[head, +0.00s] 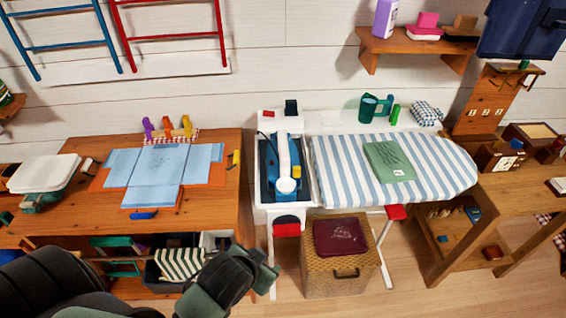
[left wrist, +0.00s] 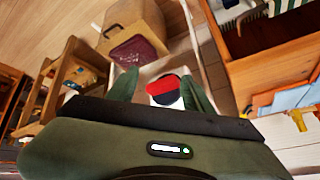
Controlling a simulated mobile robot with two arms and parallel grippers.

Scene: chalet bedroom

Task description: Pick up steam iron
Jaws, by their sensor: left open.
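The steam iron (head: 286,165), blue and white, sits in the dark tray of the white iron rest (head: 262,200) at the left end of the ironing board. My left gripper (head: 266,270) is open and empty, in front of and below the rest. In the left wrist view its two green fingers (left wrist: 160,92) stand apart, with a red and black part (left wrist: 166,88) seen beyond and between them. That part looks like the one on the front of the rest (head: 287,228). The iron cannot be made out in the left wrist view. My right gripper is not in view.
A striped ironing board (head: 445,165) holds a green folded cloth (head: 388,161). A wicker hamper (head: 318,265) with a maroon cloth (head: 339,237) stands below. A wooden table (head: 225,180) with blue pattern pieces is left of the rest. A wooden shelf (head: 410,45) hangs above.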

